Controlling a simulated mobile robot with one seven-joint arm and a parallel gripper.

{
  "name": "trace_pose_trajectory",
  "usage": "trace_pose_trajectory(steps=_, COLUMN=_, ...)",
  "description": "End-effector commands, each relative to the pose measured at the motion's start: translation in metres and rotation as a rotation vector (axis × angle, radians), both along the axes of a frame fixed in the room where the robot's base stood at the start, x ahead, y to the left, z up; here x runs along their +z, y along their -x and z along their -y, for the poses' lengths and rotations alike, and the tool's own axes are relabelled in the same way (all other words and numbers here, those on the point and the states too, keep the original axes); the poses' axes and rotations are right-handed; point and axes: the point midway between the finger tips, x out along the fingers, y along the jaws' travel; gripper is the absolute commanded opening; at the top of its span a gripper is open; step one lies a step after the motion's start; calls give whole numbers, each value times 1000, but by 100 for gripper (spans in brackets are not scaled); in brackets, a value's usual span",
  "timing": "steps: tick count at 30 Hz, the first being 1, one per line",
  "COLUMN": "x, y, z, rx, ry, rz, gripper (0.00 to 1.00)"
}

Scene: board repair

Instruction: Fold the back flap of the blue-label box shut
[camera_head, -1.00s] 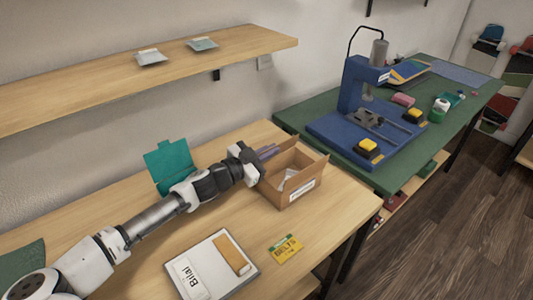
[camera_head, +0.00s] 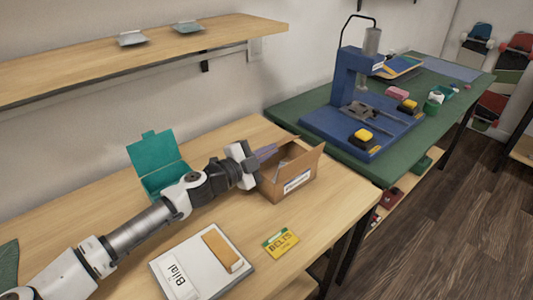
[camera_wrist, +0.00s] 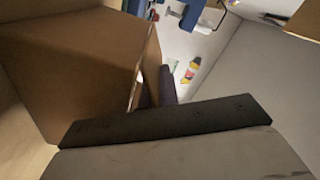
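The cardboard box (camera_head: 274,187) stands on the wooden table, with a pale label (camera_head: 297,181) on its front; the label's colour is too small to tell. Its top is open at least in part, and a flap (camera_head: 306,160) stands up at its right side. My gripper (camera_head: 266,152) is at the box's back left, its purple fingers close together at about rim height. In the wrist view the brown cardboard (camera_wrist: 80,65) fills the left, beside the fingers (camera_wrist: 158,88). The fingers appear shut with nothing held. Whether they touch the back flap is hidden.
A teal box (camera_head: 158,158) with a raised lid stands behind my arm. A clipboard (camera_head: 190,272) and a yellow belts packet (camera_head: 281,242) lie in front. A green table (camera_head: 290,107) with a blue press (camera_head: 349,75) is to the right. A shelf (camera_head: 120,62) hangs above.

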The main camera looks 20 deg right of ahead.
Motion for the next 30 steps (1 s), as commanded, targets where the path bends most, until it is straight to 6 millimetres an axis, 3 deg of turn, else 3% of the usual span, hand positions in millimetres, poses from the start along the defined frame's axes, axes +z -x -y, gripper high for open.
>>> trace_pose_trajectory(steps=16, x=-1, y=1, z=0, rx=0, ry=-9, rz=24, gripper=0)
trace_pose_trajectory(steps=22, x=-1, y=1, z=0, rx=0, ry=-9, rz=24, gripper=25)
trace_pose_trajectory(steps=30, x=-2, y=1, z=0, rx=-1, ry=-10, rz=22, gripper=25)
